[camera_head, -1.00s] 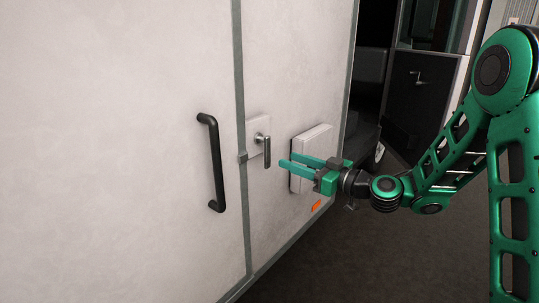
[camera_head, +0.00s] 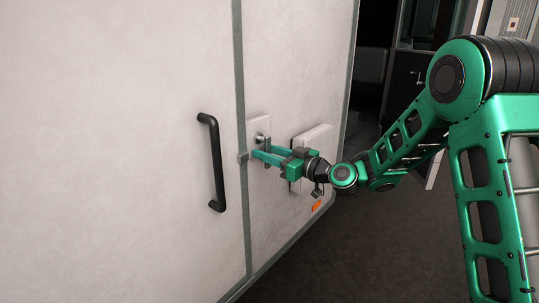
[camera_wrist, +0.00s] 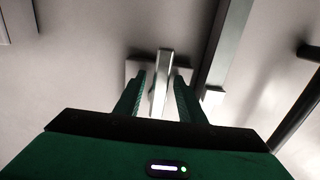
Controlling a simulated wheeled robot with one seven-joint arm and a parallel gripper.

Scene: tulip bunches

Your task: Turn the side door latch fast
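The side door latch (camera_head: 261,138) is a small metal lever on a light square plate, just right of the door seam. In the wrist view the latch lever (camera_wrist: 163,78) points down toward me, between my two fingers. My gripper (camera_head: 259,156) is at the latch, with its green fingers on either side of the lever. In the wrist view the gripper (camera_wrist: 160,98) shows a finger to the left and a finger to the right, with narrow gaps to the lever. In the head view the fingers hide most of the lever.
A black door handle (camera_head: 216,163) stands out on the pale door (camera_head: 110,160), left of the latch. A white box (camera_head: 318,138) with an orange marker (camera_head: 317,206) below it is on the wall to the right. Dark floor lies at the lower right.

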